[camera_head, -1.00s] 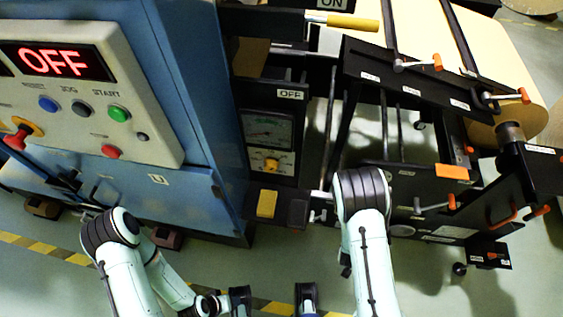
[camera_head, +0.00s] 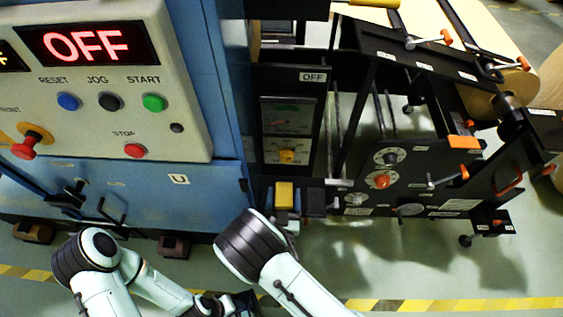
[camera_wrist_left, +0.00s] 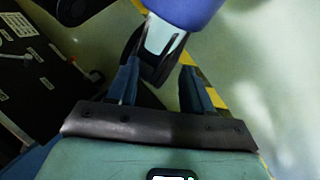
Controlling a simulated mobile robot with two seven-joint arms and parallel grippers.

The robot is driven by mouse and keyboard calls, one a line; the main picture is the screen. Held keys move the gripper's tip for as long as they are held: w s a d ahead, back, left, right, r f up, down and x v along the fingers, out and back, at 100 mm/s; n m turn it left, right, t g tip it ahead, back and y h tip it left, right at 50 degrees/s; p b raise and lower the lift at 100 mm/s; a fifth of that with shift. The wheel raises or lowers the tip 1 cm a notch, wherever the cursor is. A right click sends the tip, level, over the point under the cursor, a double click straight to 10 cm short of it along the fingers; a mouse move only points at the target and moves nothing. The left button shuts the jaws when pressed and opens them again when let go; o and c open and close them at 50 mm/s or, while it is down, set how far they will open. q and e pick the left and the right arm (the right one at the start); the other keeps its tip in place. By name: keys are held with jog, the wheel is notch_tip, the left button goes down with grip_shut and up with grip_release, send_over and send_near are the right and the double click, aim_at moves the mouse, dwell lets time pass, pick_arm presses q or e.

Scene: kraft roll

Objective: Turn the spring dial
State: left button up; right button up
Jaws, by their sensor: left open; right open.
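A blue cabinet (camera_head: 215,195) with an OFF display (camera_head: 87,45) stands at the left. A gauge panel with a yellow knob (camera_head: 287,155) is left of the dials. Orange-tipped levers (camera_head: 463,172) stick out at the right. Floor is clear in front.

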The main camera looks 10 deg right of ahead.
aim_at(286, 160)
jog(key=x, duration=1.2)
jog(key=shift+w+d+f+b, duration=0.1)
jog(key=shift+w+d+b, duration=0.15)
jog(key=shift+b, duration=0.1)
jog(key=c, duration=1.1)
